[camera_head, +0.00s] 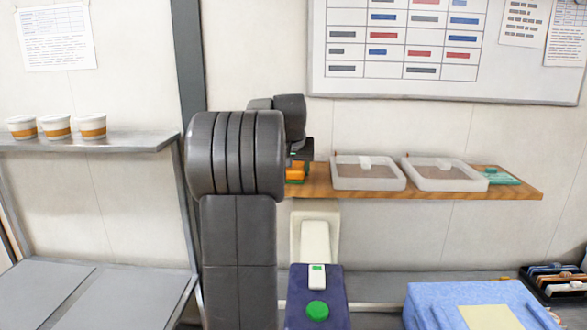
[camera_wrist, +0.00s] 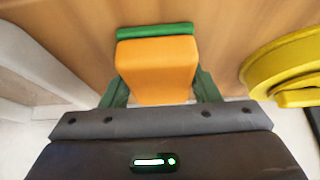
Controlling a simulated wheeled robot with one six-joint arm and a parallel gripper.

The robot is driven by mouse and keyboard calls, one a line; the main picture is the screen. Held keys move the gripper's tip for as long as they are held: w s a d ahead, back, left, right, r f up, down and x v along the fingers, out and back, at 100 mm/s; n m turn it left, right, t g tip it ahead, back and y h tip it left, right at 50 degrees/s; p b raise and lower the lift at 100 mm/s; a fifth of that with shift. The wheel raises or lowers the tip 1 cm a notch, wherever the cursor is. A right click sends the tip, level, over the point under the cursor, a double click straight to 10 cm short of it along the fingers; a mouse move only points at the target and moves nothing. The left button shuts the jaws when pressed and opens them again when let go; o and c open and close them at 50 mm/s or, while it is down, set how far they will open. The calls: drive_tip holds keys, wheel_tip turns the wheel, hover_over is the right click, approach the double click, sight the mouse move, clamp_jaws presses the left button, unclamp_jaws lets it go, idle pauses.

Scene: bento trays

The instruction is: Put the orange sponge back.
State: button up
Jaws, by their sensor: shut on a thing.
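The orange sponge (camera_wrist: 157,65) has a green layer on its far side in the wrist view. My gripper (camera_wrist: 160,88) is shut on it, with one green finger on each side. In the head view the sponge (camera_head: 295,172) shows at the left end of the wooden shelf, below my dark gripper (camera_head: 299,158). My arm hides part of it and the shelf's left end. I cannot tell whether the sponge rests on the wood or hangs just above it.
Two pale trays (camera_head: 368,185) (camera_head: 446,187) stand on the wooden shelf (camera_head: 520,191), right of the sponge, with a green item (camera_head: 501,176) beyond. A curved yellow object (camera_wrist: 285,68) lies right of my gripper in the wrist view. A pale edge (camera_wrist: 42,62) is at left.

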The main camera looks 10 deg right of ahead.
drive_tip(key=o, duration=1)
drive_tip(key=b+v, duration=0.1)
drive_tip(key=v, duration=1.1)
drive_tip(key=shift+r, duration=0.1)
